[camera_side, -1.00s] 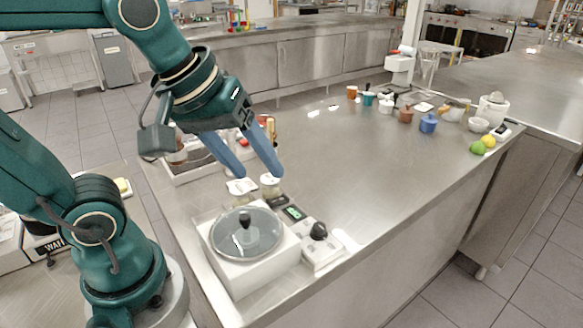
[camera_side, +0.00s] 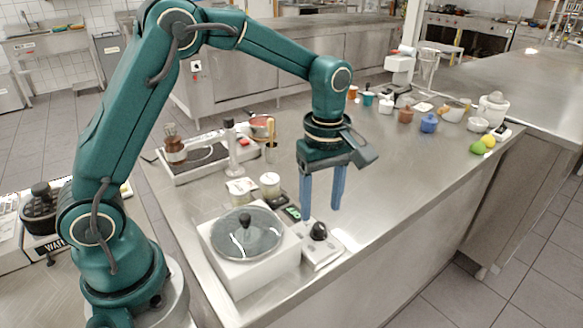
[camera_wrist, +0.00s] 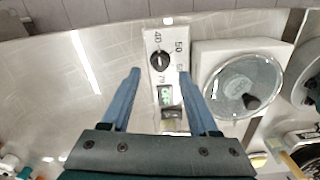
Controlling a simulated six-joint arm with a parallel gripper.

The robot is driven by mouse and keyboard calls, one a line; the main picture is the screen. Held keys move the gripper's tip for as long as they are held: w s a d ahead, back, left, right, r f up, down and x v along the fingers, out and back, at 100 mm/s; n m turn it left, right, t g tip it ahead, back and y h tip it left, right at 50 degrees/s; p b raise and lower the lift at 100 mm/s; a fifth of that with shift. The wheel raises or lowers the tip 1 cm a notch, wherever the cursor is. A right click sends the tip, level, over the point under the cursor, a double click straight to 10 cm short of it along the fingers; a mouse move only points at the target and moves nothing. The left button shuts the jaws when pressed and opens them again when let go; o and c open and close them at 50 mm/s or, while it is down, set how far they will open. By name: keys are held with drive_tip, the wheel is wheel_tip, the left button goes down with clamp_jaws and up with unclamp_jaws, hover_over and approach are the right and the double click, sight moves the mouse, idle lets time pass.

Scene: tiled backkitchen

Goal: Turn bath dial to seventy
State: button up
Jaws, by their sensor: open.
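The bath dial is a black knob (camera_side: 319,231) on a pale control panel (camera_side: 322,254) at the bath's right side. In the wrist view the knob (camera_wrist: 160,61) sits among printed marks 40, 50, 60 and 70; I cannot tell its exact setting. A small green display (camera_side: 293,213) shows beside it, its digits too small to read. The white bath (camera_side: 252,262) has a round glass lid (camera_side: 246,236) with a black handle. My gripper (camera_side: 321,212) points down above the dial, open and empty. In the wrist view its blue fingertips (camera_wrist: 160,74) stand either side of the panel, apart from the knob.
Two small jars (camera_side: 270,186) stand behind the bath. A tray with a stand (camera_side: 205,155) is further back left. Cups, a blue pot (camera_side: 428,122) and fruit (camera_side: 482,146) are at the far right. The counter right of the panel is clear.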

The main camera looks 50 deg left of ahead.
sight(319, 225)
drive_tip(key=shift+f, duration=2.25)
clamp_jaws()
